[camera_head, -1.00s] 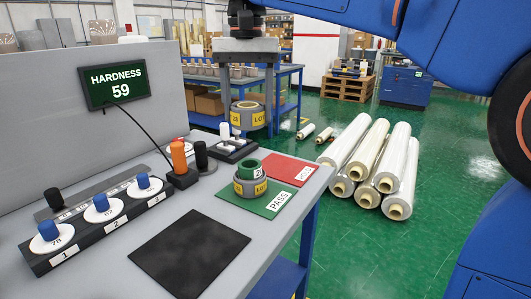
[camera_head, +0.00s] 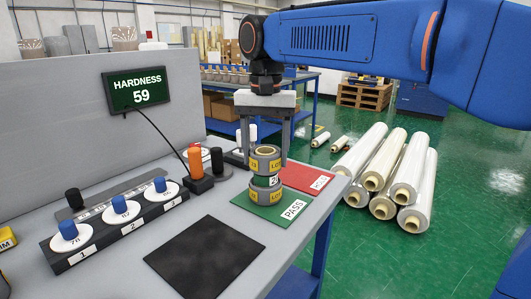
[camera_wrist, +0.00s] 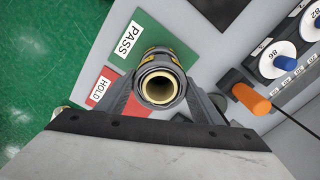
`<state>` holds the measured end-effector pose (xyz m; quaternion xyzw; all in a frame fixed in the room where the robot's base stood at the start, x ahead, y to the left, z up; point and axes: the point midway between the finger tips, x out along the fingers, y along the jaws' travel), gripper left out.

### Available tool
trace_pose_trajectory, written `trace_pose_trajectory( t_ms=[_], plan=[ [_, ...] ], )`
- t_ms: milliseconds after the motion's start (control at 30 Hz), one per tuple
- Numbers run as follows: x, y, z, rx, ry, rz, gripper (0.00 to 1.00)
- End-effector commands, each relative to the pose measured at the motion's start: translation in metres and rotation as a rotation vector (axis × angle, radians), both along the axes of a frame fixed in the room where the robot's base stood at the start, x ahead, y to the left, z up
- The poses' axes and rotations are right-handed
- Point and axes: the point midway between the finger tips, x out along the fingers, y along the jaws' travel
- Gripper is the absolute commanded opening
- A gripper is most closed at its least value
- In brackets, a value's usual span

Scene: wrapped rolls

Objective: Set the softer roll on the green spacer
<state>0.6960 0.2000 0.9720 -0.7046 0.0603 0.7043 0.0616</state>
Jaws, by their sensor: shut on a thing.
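A grey wrapped roll with a yellow LOT label (camera_head: 265,160) is between the fingers of my gripper (camera_head: 265,156), which is shut on it. It is upright, directly above the green spacer (camera_head: 266,181), and looks to be touching it. The spacer sits on another grey roll with yellow labels (camera_head: 264,195), which stands on the green PASS mat (camera_head: 290,211). In the wrist view the held roll (camera_wrist: 161,86) shows its hollow core from above and hides the spacer. The hardness display (camera_head: 138,89) reads 59.
A red HOLD mat (camera_head: 308,178) lies behind the PASS mat. An orange-topped probe (camera_head: 195,162) and a black post stand to the left. A rack with white discs and blue knobs (camera_head: 120,207) is at the left. A black pad (camera_head: 205,258) lies in front, with bare table around it.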

Motion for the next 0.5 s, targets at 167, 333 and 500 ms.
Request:
trace_pose_trajectory(
  t_ms=[167, 333, 500],
  plan=[
    [0.0, 0.0, -0.0026, 0.0, 0.0, 0.0, 0.31],
    [0.0001, 0.0, -0.0068, 0.0, 0.0, 0.0, 0.31],
    [0.0001, 0.0001, -0.0064, 0.0, 0.0, 0.0, 0.79]
  ],
)
